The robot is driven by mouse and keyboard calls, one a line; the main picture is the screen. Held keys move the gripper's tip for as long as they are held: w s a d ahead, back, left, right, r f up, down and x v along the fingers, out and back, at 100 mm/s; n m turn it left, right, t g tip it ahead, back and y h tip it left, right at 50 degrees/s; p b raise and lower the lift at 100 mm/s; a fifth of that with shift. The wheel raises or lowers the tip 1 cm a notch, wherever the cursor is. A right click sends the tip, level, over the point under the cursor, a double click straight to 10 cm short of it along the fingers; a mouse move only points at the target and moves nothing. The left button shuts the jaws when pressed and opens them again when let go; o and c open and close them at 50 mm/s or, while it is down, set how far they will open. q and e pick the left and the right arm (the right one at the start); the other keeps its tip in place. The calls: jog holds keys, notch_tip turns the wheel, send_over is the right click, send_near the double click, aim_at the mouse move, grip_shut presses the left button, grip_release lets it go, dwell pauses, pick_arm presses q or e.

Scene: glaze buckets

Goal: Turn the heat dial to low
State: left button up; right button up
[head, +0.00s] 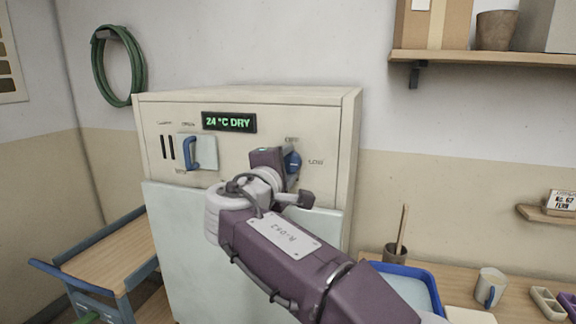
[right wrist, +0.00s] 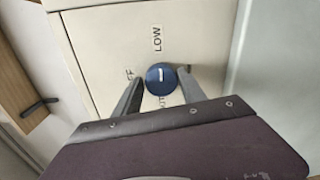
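The heat dial (head: 292,161) is a round blue knob on the upper right of the cream cabinet's front. In the right wrist view the dial (right wrist: 161,79) has a white mark pointing up, toward the printed LOW label (right wrist: 157,38). My right gripper (head: 283,165) is at the dial in the head view. In the right wrist view the right gripper (right wrist: 161,76) has one finger close against each side of the dial, and it looks shut on it. The arm hides part of the panel below the dial. My left gripper is not in view.
The cabinet's display (head: 229,122) reads 24 °C DRY. A blue-handled lever (head: 191,154) sits left of the dial. A wooden-topped cart (head: 105,255) stands at left. At right a bench holds a blue tray (head: 437,292) and a mug (head: 490,287). A shelf (head: 490,57) hangs above.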

jog(key=shift+o, duration=0.9)
jog(key=shift+w+f, duration=0.1)
jog(key=shift+w, duration=0.05)
jog(key=v, duration=0.9)
jog(key=shift+b, duration=0.45)
